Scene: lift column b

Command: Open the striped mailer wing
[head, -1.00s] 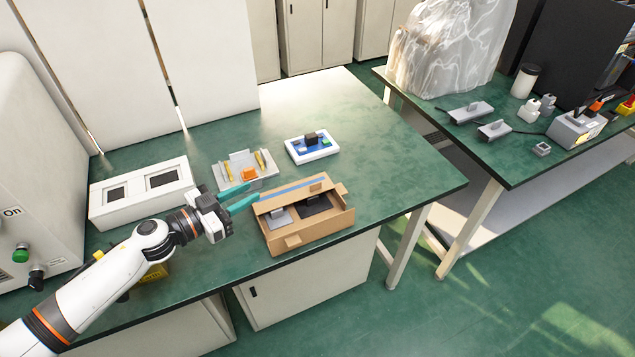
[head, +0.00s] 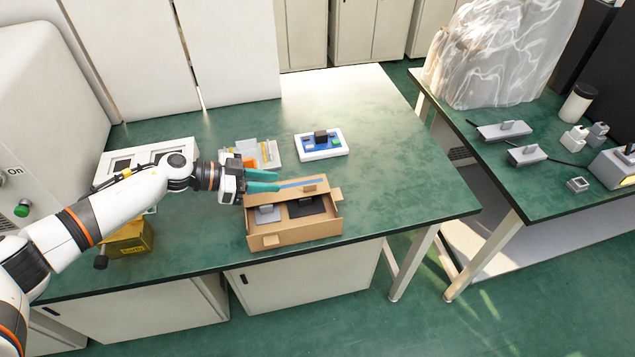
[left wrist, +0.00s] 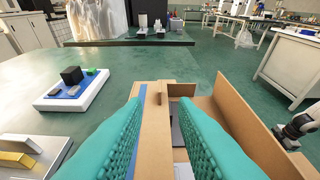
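The mailer is an open cardboard box (head: 300,233) near the table's front edge, holding a grey item and a black item. Its striped wing (head: 302,183), with a blue stripe and a small raised tab, runs along the back side. The wing (left wrist: 152,130) also shows in the left wrist view. My left gripper (head: 263,181) is open at the wing's left end. In the left wrist view, its teal fingers (left wrist: 158,110) stand apart on either side of the wing, with gaps visible. A dark and white part at that view's right edge looks like my right gripper (left wrist: 298,127); its fingers are unclear.
Behind the mailer are a white tray with a blue inside (head: 321,146) and a clear tray with yellow and orange pieces (head: 262,153). A white box with dark openings (head: 150,152) and a yellow box (head: 130,238) are at left. The table's right part is clear.

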